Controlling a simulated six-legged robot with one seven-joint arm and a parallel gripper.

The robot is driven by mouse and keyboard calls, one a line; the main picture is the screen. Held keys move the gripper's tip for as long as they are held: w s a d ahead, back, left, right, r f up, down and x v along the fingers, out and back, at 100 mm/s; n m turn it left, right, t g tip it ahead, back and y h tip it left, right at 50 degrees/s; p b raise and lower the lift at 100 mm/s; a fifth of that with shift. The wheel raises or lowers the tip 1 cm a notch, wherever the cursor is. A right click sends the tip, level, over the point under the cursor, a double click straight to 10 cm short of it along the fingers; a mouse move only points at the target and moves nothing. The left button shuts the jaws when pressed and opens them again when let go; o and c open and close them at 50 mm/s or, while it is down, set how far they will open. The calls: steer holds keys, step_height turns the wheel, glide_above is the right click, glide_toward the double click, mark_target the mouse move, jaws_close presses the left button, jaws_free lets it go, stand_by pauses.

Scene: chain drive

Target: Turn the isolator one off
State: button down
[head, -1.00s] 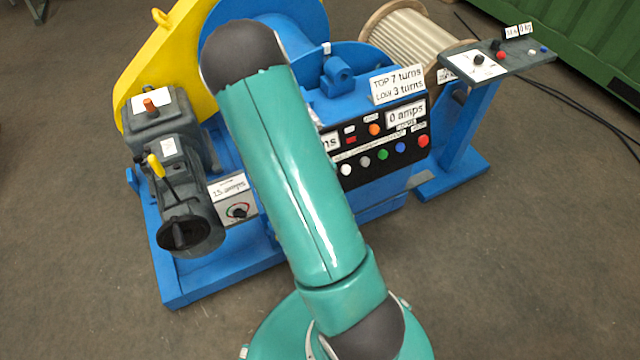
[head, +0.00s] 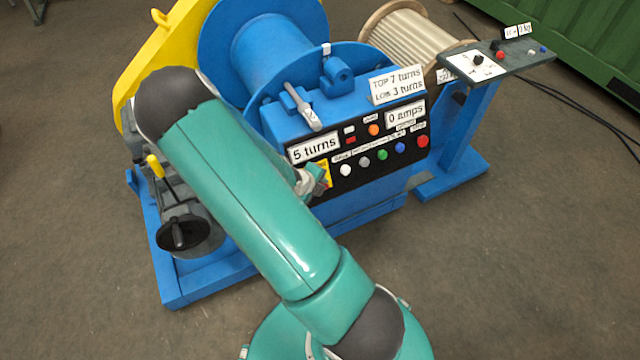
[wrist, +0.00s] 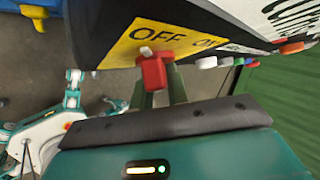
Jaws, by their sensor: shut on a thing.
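The isolator is a red handle (wrist: 153,72) with a white tip on a yellow plate (wrist: 150,40) marked OFF and ON, in the wrist view. The white tip lies just below the word OFF; ON is further right. My gripper (wrist: 161,90) is shut on the red handle, its two fingers below and beside it. In the head view the yellow plate (head: 326,171) shows at the left end of the black panel, and my gripper (head: 314,182) is against it, mostly hidden by my teal arm.
The black panel (head: 352,184) carries several coloured buttons and labels reading 5 turns and 0 amps. The blue winch drum (head: 275,55) and yellow guard (head: 150,60) stand behind. A control stand (head: 500,60) is at the right. The floor in front right is clear.

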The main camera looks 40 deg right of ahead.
steer(key=c, duration=1.4)
jaws_free()
steer(key=shift+o, duration=0.2)
steer(key=shift+r, duration=0.1)
steer(key=v, duration=1.3)
steer(key=shift+a+r, duration=0.25)
